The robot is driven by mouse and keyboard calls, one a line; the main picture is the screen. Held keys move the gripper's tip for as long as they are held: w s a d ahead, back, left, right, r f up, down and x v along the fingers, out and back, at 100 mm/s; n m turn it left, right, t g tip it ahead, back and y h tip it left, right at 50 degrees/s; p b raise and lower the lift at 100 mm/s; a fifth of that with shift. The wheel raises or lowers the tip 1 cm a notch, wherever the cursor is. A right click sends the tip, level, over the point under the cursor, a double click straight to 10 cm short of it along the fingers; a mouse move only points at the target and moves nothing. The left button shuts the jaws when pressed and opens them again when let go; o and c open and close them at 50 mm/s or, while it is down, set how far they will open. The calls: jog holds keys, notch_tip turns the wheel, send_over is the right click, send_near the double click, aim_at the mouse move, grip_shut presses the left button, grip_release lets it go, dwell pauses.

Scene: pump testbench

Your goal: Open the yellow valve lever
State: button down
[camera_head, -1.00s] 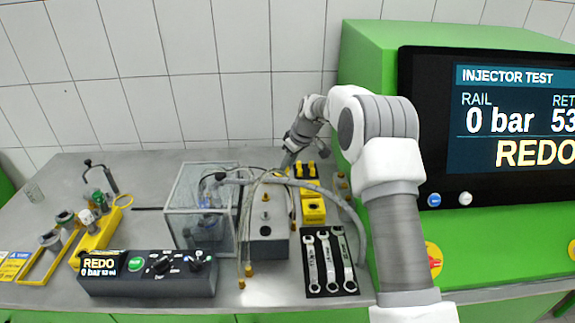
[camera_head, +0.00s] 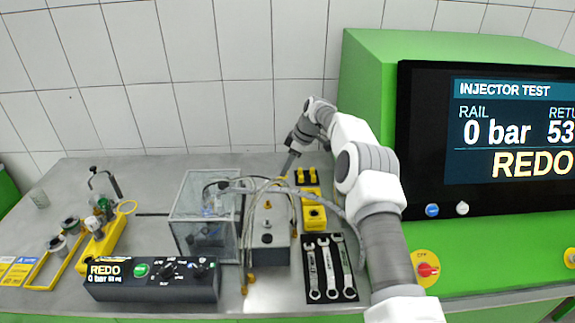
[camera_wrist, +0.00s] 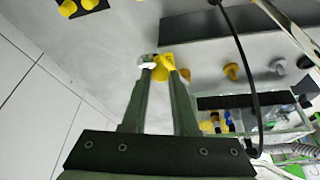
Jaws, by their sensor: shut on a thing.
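The yellow valve lever (camera_wrist: 164,62) shows at the fingertips in the wrist view, with a small silver-white part touching or close beside it. My gripper (camera_wrist: 162,76) has its two dark fingers on either side of the yellow piece and is shut on it. In the head view my gripper (camera_head: 287,170) reaches down to the bench behind the grey block. There it is small, and I cannot make out the lever itself. The fingers hide part of the lever, so its exact angle is unclear.
A clear box (camera_head: 206,212) stands left of the grey block (camera_head: 268,240), with hoses looping over them. A black control box (camera_head: 150,281) is in front. The green cabinet (camera_head: 365,85) bounds the right.

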jog(key=shift+w+n, duration=0.1)
jog(key=shift+n, duration=0.2)
dwell(0.4)
jog(key=c, duration=0.7)
grip_release()
jog(key=p+v, duration=0.1)
jog(key=v, duration=1.6)
jog(key=shift+w+r, duration=0.15)
jog(key=shift+r, duration=0.15)
